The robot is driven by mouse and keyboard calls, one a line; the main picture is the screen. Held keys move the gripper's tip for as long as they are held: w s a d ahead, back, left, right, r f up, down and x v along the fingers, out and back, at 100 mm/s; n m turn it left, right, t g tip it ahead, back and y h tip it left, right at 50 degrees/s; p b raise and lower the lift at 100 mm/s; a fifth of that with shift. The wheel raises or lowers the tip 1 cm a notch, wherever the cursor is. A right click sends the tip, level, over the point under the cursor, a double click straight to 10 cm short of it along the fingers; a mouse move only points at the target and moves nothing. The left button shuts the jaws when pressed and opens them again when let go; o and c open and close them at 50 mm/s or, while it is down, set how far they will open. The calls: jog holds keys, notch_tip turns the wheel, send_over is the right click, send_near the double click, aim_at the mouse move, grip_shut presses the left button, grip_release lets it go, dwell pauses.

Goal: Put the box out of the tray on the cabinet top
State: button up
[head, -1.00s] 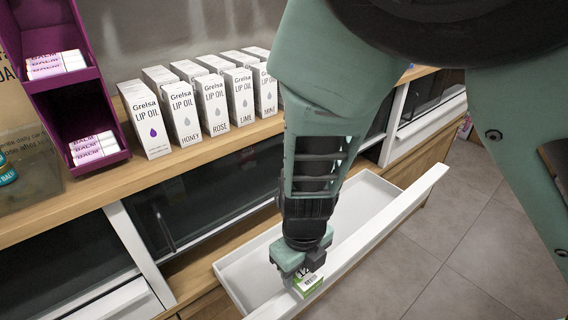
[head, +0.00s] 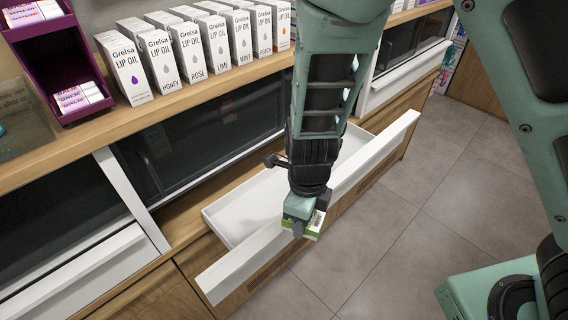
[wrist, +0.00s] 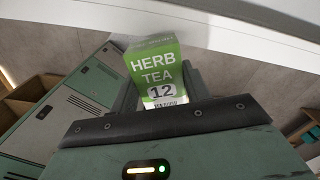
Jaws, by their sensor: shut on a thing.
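The box is a small green and white carton (wrist: 158,72) marked "HERB TEA 12" in the wrist view. It also shows in the head view (head: 316,222), partly hidden by my gripper. My gripper (head: 300,222) is shut on it and holds it above the white tray's front edge. The tray is an open white drawer (head: 230,211) pulled out of the cabinet, and its visible floor is bare. My arm hides its middle. The cabinet top (head: 190,101) is a wooden surface behind and above the drawer.
A row of white lip oil cartons (head: 186,55) stands along the cabinet top. A purple stand (head: 50,60) with lip balms is at its left end. A narrow wooden strip in front of the cartons is bare. Open floor (head: 400,215) lies to the right.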

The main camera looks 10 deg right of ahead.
jog(key=w+d+f+n, duration=0.1)
jog(key=w+d+n, duration=0.3)
jog(key=d+n, duration=0.7)
jog(key=w+d+f+n, duration=0.1)
jog(key=w+d+n, duration=0.3)
jog(key=d+n, duration=0.7)
jog(key=n, duration=0.2)
jog(key=shift+w+d+n, duration=0.15)
jog(key=shift+w+n, duration=0.15)
